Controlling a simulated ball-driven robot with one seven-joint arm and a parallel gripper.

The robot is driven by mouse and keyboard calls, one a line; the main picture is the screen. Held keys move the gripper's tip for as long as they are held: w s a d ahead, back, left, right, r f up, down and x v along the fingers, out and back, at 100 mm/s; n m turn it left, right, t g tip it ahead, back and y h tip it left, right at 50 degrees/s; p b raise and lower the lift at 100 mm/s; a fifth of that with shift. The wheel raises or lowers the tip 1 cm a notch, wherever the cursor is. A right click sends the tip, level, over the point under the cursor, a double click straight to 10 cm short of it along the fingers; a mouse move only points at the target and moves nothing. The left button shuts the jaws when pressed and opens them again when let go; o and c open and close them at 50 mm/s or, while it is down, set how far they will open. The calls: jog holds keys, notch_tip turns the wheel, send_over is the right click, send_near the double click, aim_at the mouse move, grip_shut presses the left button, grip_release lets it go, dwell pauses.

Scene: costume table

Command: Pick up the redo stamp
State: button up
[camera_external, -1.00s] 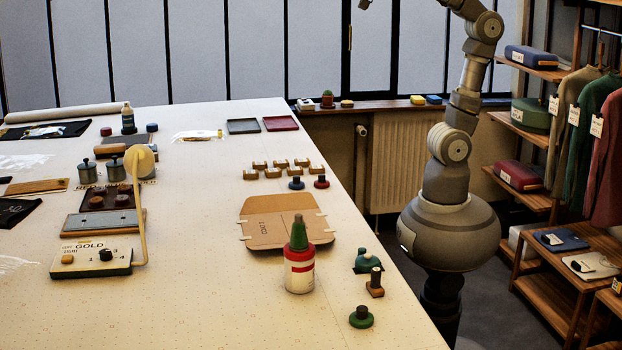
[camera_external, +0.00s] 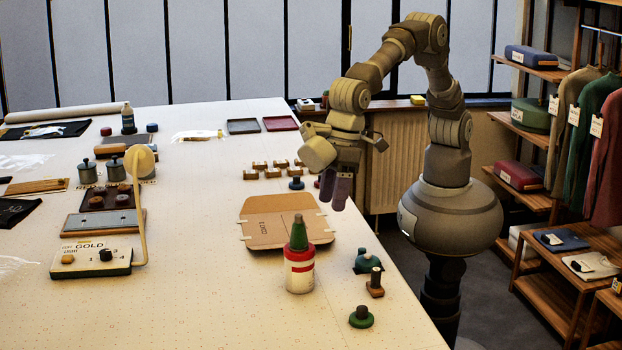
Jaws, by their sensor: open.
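No label reading "redo" is legible, so I cannot tell which piece is the redo stamp. A small stamp-like piece with a wooden base and a dark upright handle (camera_external: 376,284) stands near the table's right edge. A round green piece with a dark knob (camera_external: 361,318) is in front of it. A round blue knobbed piece (camera_external: 296,183) stands farther back. My gripper (camera_external: 335,202) is open and empty, pointing down near the right edge, behind the stamp-like piece and right of the blue one. It mostly hides a red knobbed piece.
A red-and-white bottle with a green top (camera_external: 299,268) stands in front of a brown cardboard folder (camera_external: 284,230). A dark green lump (camera_external: 367,261) is beside the stamp-like piece. Several small wooden blocks (camera_external: 276,166) lie farther back. The front middle of the table is clear.

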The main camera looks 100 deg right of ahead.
jog(key=g+h, duration=0.2)
send_over(377, 269)
jog(key=shift+n, duration=0.3)
jog(key=f, duration=1)
jog(key=shift+w+a+f+p, duration=0.2)
jog(key=shift+w+a+p, duration=0.05)
jog(key=shift+w+p, duration=0.15)
jog(key=f+b, duration=0.1)
jog(key=f, duration=0.1)
jog(key=f+b, duration=0.1)
jog(key=f, duration=0.5)
jog(key=shift+s+d+b, duration=0.2)
jog(key=shift+s+b, duration=0.1)
jog(key=shift+b, duration=0.1)
jog(key=shift+r, duration=0.1)
jog(key=shift+c, duration=0.7)
grip_shut()
